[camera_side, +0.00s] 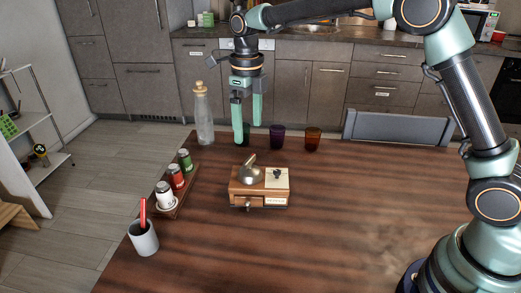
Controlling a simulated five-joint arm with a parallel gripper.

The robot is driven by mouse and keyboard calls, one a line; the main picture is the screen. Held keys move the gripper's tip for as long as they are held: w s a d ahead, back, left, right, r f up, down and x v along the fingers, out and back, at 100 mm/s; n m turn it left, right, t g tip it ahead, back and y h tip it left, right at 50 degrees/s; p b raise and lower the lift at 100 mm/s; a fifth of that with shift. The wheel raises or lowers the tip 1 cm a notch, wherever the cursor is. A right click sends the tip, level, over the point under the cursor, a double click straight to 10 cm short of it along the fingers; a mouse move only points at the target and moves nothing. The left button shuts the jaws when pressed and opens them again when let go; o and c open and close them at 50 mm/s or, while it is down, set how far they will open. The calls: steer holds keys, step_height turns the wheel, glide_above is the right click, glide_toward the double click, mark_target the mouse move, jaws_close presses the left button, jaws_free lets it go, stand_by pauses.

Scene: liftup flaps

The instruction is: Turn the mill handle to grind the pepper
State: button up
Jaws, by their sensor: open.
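A wooden mill box (260,199) stands on the table near its middle. A metal dome (251,175) sits on its left half, with a short handle (249,160) angled up from it. A cream plate with a dark knob (277,174) is on its right half. A small knob shows on the front, beside a light label too small to read. My gripper (248,130) points down, open and empty. In the picture it is above and slightly left of the handle, clear of the mill; its exact distance in depth is hard to tell.
A corked glass bottle (203,118) stands left of my gripper. A spice rack (178,205) and white mug (144,239) are left. The table's front right is clear.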

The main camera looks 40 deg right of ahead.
step_height(320, 180, up, 4)
steer(key=shift+f, duration=0.25)
